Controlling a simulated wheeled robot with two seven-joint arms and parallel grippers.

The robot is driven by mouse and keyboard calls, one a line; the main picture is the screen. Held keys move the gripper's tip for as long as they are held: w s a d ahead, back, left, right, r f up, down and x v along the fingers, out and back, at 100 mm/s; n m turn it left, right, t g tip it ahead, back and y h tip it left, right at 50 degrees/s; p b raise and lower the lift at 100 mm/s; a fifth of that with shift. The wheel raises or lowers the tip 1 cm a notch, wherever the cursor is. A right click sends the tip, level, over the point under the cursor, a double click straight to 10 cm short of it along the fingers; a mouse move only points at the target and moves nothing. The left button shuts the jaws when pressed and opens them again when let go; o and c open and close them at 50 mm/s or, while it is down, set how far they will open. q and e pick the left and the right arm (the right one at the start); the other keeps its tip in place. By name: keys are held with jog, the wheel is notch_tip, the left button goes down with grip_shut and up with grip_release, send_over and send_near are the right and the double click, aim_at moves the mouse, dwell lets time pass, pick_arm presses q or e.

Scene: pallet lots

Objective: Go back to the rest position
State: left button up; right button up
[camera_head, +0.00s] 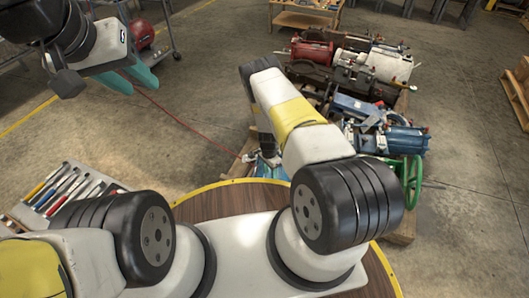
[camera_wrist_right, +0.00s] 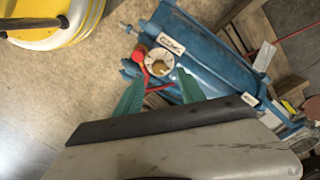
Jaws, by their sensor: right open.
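My left gripper (camera_head: 138,78) is raised at the upper left in the head view, with its two teal fingers apart and nothing between them. My right arm reaches forward over the front left corner of the pallet, and its gripper is mostly hidden by the arm in that view. In the right wrist view my right gripper (camera_wrist_right: 160,90) is open. Its teal fingers point at a blue cylinder-shaped machine part (camera_wrist_right: 208,55) with a round dial (camera_wrist_right: 160,62) and a red lever (camera_wrist_right: 140,54). I cannot tell whether the fingers touch it.
A wooden pallet (camera_head: 403,236) bears several machine parts, including a blue motor (camera_head: 400,139) and a green handwheel (camera_head: 411,182). A tool tray (camera_head: 110,184) is at the left. A cart (camera_head: 168,30) and a wooden table (camera_head: 300,20) stand behind.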

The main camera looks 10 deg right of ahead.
jog(key=shift+r, duration=0.9)
jog(key=w+a+r+n+t+y, duration=0.1)
jog(key=w+r, duration=0.3)
jog(key=r, duration=0.7)
jog(key=w+a+r+n+t, duration=0.1)
jog(key=w+r, duration=0.2)
jog(key=r, duration=0.8)
notch_tip(320, 180, up, 20)
jog(key=s+n+t+y, duration=0.1)
jog(key=s+n, duration=0.1)
jog(key=n, duration=0.1)
jog(key=s+a+r+n+t+y, duration=0.1)
jog(key=s+r+n, duration=0.1)
jog(key=s+r, duration=0.55)
jog(key=s+r+n+t, duration=0.1)
jog(key=s+r, duration=0.3)
jog(key=r, duration=0.6)
jog(key=s+r+n+t, duration=0.1)
jog(key=s+r+n, duration=0.1)
jog(key=s, duration=0.7)
jog(key=s+d+r+n+t, duration=0.1)
jog(key=s+r+n, duration=0.2)
jog(key=s, duration=0.6)
notch_tip(320, 180, up, 2)
jog(key=shift+s+r, duration=0.1)
jog(key=shift+s, duration=0.2)
